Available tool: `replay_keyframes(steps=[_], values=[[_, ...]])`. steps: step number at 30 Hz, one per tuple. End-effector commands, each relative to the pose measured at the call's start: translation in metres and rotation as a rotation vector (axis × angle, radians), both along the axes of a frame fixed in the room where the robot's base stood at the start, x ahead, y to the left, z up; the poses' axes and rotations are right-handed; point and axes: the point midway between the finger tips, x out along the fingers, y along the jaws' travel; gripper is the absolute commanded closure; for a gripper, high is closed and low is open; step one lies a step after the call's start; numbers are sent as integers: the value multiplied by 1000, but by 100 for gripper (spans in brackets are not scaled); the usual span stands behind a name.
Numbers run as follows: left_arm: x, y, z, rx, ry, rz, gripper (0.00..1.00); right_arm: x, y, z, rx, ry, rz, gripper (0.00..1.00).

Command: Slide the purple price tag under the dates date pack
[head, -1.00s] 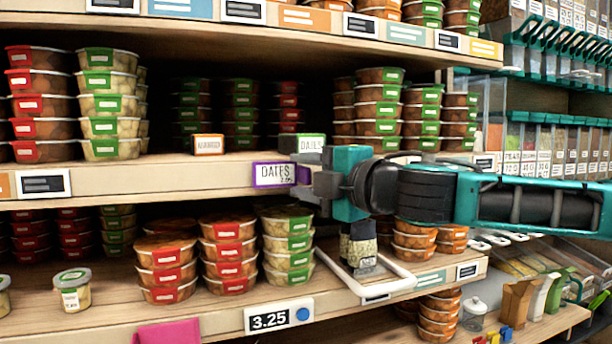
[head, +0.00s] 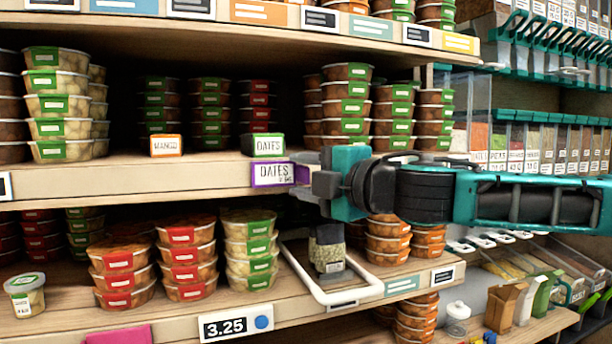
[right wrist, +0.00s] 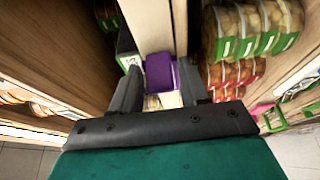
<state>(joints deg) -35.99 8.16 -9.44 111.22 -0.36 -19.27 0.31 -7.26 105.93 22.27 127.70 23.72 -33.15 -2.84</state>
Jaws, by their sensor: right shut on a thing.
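The purple price tag (head: 272,173), marked DATES, is upright against the front edge of the middle shelf. My right gripper (head: 302,172) is shut on its right end. The tag also shows in the right wrist view (right wrist: 160,72), between the fingers (right wrist: 163,95). The dates pack (head: 264,145), a small green-edged box with a white DATES label, stands on the shelf directly above the tag. In the right wrist view a green and white box (right wrist: 128,52) stands beside the left finger. My left gripper is not in view.
An orange-edged MANGO box (head: 166,146) stands left on the same shelf. Stacked fruit tubs (head: 249,250) fill the lower shelf, below my right gripper. A white-framed holder (head: 332,270) lies under my right arm. The shelf edge (head: 130,182) left of the tag is bare.

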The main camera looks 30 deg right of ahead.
Motion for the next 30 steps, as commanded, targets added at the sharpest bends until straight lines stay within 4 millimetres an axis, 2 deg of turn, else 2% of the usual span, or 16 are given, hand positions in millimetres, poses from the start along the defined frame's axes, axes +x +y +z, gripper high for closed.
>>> replay_keyframes(steps=[5,6,9,20,30], values=[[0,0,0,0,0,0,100,0,0,0,2,1,-1,100],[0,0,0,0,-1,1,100,0,0,0,2,1,-1,55],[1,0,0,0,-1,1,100,0,0,0,2,1,-1,45],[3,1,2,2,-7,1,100,-2,-1,1,4,0,-2,45],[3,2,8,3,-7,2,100,-23,-5,3,7,-5,-3,45]])
